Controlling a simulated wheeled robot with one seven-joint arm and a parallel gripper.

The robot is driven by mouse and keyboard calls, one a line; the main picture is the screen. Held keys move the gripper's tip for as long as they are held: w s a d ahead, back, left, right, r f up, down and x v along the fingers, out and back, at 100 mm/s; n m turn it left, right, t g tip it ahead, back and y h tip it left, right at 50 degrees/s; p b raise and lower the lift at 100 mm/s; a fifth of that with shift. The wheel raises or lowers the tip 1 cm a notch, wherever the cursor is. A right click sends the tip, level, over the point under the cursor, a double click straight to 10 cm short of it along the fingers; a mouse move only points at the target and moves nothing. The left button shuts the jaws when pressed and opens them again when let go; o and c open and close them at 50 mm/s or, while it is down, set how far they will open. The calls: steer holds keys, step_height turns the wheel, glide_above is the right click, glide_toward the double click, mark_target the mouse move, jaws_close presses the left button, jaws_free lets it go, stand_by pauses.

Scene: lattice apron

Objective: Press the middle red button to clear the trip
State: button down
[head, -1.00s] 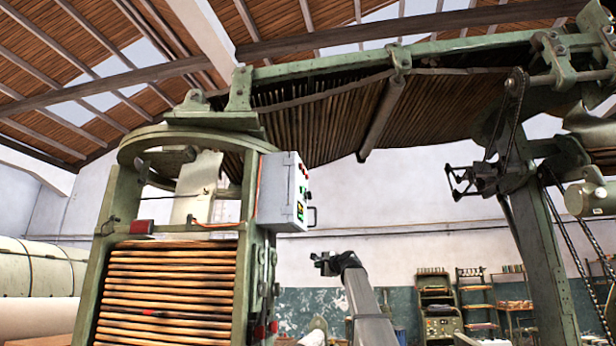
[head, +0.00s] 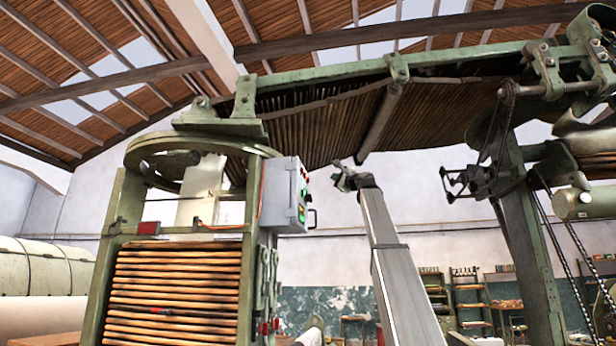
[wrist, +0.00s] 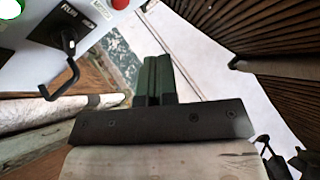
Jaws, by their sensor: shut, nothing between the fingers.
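A grey control box (head: 287,196) is mounted on the right post of the green machine frame. Its narrow front face shows small red and green spots in the head view, too small to tell apart. In the wrist view the box face (wrist: 28,45) fills the upper left, with one red button (wrist: 121,3) cut by the top edge. I cannot tell whether it is the middle one. My gripper (head: 343,180) is raised to the right of the box, apart from it. In the wrist view its dark fingers (wrist: 156,64) are together and empty, below and right of the red button.
A black handle (wrist: 66,62) sticks out from the box face beside a "RUN" label. A slatted apron (head: 325,125) hangs overhead. A hanging chain mechanism (head: 470,182) stands to the right. There is open air between the box and my arm.

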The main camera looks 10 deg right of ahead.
mark_target(305, 176)
steer(key=shift+s+d+r, duration=0.1)
steer(key=shift+s+r, duration=0.25)
steer(key=shift+r, duration=0.2)
steer(key=w+a, duration=0.2)
steer(key=a, duration=0.6)
steer(key=shift+w+a, duration=0.2)
steer(key=shift+w, duration=0.2)
steer(key=shift+a, duration=0.1)
stand_by(1.7)
steer(key=shift+w+a, duration=0.1)
steer(key=shift+a, duration=0.2)
steer(key=shift+w+a, duration=0.2)
steer(key=shift+a, duration=0.3)
stand_by(0.9)
stand_by(0.3)
steer(key=shift+s+d, duration=0.3)
steer(key=shift+d, duration=0.6)
